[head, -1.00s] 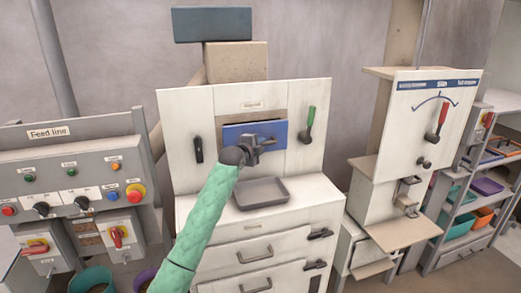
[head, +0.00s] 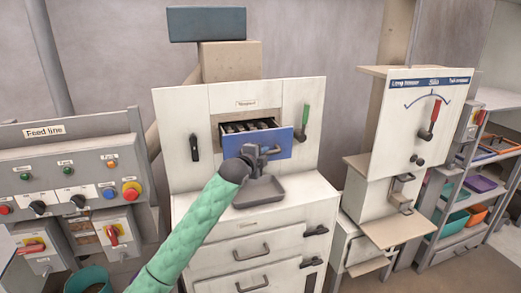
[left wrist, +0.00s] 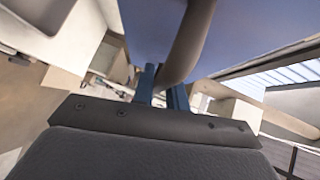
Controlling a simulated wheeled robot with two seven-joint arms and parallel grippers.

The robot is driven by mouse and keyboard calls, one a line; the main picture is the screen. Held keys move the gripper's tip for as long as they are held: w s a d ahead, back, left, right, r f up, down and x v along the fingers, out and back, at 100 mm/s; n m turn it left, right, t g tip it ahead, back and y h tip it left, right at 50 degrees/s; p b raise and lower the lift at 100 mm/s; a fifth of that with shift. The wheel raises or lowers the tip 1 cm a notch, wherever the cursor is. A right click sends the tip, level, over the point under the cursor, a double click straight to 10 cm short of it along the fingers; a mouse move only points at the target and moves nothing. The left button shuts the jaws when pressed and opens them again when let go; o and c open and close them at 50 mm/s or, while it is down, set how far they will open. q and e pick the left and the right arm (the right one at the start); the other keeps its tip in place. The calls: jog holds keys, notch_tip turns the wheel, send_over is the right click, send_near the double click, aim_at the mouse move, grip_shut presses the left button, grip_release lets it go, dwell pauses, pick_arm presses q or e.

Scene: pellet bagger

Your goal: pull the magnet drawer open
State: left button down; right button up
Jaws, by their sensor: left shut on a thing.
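The magnet drawer (head: 285,144) has a blue front and stands out of its opening in the white cabinet. Dark bars and gaps show inside it, behind the front. My left gripper (head: 265,152) is at the drawer's front and shut on its handle. In the left wrist view the gripper's blue fingers (left wrist: 162,88) are around the curved grey-brown handle (left wrist: 188,42), with the blue drawer front (left wrist: 260,30) close above. My right gripper is in neither view.
A grey tray (head: 259,191) sits on the ledge below the drawer. A black handle (head: 194,147) and a green-handled lever (head: 302,121) flank the opening. The feed line panel (head: 70,170) stands at left, a lever cabinet (head: 424,115) at right.

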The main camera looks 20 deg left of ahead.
pick_arm(q)
jog(key=shift+s+d+f, duration=0.1)
jog(key=shift+s+d, duration=0.5)
jog(key=shift+s, duration=0.3)
jog(key=c, duration=1.4)
grip_release()
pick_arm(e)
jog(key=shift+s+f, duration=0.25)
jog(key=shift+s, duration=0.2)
pick_arm(q)
jog(key=shift+s, duration=0.1)
jog(key=b+v, duration=0.3)
jog(key=v, duration=0.4)
jog(key=shift+s, duration=0.25)
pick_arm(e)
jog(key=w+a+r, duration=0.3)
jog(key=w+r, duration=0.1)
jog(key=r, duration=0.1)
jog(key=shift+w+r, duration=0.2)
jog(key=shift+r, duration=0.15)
